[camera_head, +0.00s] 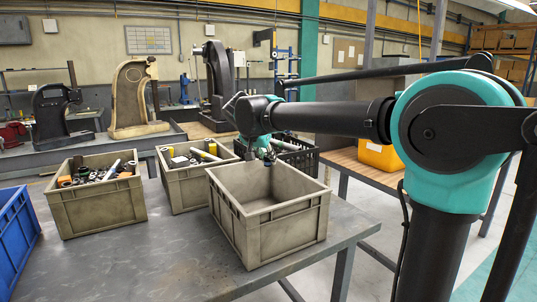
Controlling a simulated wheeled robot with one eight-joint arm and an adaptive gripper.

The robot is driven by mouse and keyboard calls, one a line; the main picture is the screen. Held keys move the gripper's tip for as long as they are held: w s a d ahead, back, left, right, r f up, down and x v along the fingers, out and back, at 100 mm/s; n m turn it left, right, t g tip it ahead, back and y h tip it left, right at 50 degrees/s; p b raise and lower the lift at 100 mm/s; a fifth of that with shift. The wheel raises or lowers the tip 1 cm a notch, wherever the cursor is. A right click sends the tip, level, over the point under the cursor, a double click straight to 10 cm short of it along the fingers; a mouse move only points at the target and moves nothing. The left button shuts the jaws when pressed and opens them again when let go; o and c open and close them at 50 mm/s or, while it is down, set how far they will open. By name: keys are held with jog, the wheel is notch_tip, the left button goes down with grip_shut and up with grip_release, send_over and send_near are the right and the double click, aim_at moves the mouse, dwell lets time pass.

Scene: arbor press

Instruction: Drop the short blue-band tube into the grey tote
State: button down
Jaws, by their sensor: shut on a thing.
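The grey tote (295,226) stands near the front right of the metal table, and the part of its inside that shows is empty. My gripper (264,157) points down over the tote's back rim area. It is shut on a small dark piece with a bluish part, which I take to be the short blue-band tube (269,161). The tube is tiny in this view and partly hidden by the fingers, so its band and tilt are unclear. It appears above the tote opening, apart from the floor of the tote.
Two more grey totes (100,213) (183,196) hold mixed tubes and parts, left of and behind the empty one. A black crate (305,160) is behind it. A blue bin (14,236) is at the left edge. Presses (133,100) stand at the back. The table's front is clear.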

jog(key=shift+f, duration=2.85)
jog(key=c, duration=1.3)
grip_release()
jog(key=v, duration=1.2)
